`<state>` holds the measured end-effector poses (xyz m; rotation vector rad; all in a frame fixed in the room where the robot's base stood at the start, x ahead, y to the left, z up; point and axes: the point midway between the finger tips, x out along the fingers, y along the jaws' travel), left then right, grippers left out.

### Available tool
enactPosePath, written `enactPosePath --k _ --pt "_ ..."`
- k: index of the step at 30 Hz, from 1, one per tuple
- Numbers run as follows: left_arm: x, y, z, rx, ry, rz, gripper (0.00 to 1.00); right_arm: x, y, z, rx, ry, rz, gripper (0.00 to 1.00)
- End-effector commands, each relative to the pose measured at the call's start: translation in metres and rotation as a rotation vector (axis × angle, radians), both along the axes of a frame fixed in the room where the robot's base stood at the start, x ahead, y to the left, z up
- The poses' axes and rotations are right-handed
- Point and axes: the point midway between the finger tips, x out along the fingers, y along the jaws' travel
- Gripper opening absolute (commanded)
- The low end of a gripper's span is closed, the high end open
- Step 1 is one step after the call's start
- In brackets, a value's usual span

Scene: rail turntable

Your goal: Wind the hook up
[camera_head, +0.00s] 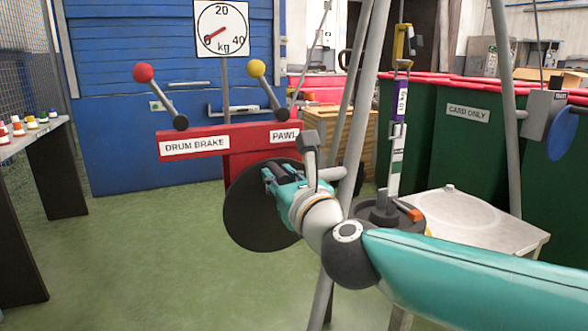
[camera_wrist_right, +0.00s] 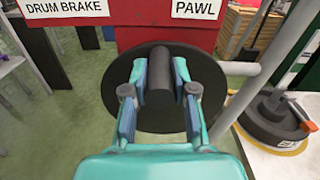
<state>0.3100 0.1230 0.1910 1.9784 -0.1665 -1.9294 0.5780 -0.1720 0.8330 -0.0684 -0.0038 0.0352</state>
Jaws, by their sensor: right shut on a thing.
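My right gripper (camera_head: 270,182) is in front of the black winch wheel (camera_head: 250,225), below the red panel. In the right wrist view its two fingers are shut around a dark cylindrical handle (camera_wrist_right: 160,85) on the wheel (camera_wrist_right: 125,95). A yellow hook (camera_head: 402,42) hangs at the upper right of the head view, above a labelled rod (camera_head: 396,150). The rod reaches down to a dark round weight (camera_head: 380,214); I cannot tell how the hook and rod join. My left gripper is not in view.
A red-knobbed lever (camera_head: 144,73) and a yellow-knobbed lever (camera_head: 256,69) stand at the DRUM BRAKE and PAWL labels, both leaning left. A kg dial (camera_head: 222,28) is above. Grey frame legs (camera_head: 365,90) stand close to my right arm. A pale platform (camera_head: 480,222) lies right.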

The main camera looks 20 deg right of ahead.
Motion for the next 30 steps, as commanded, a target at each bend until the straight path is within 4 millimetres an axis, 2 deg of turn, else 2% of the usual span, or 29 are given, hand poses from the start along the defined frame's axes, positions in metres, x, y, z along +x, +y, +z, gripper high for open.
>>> enactPosePath --k 1,6,7,17,30 --pt "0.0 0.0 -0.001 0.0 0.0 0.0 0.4 0.0 -0.006 -0.003 0.007 0.003 -0.015 0.32" --pt "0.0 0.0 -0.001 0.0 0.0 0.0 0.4 0.0 -0.004 -0.003 0.004 0.004 -0.01 0.6" --pt "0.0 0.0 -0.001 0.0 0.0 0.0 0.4 0.0 -0.004 -0.003 0.003 0.004 -0.009 0.62" --pt "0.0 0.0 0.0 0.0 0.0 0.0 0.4 -0.001 -0.002 -0.002 0.002 0.003 -0.004 0.62" --pt "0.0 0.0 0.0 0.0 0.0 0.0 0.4 -0.033 -0.002 -0.001 0.003 0.002 -0.002 0.62"
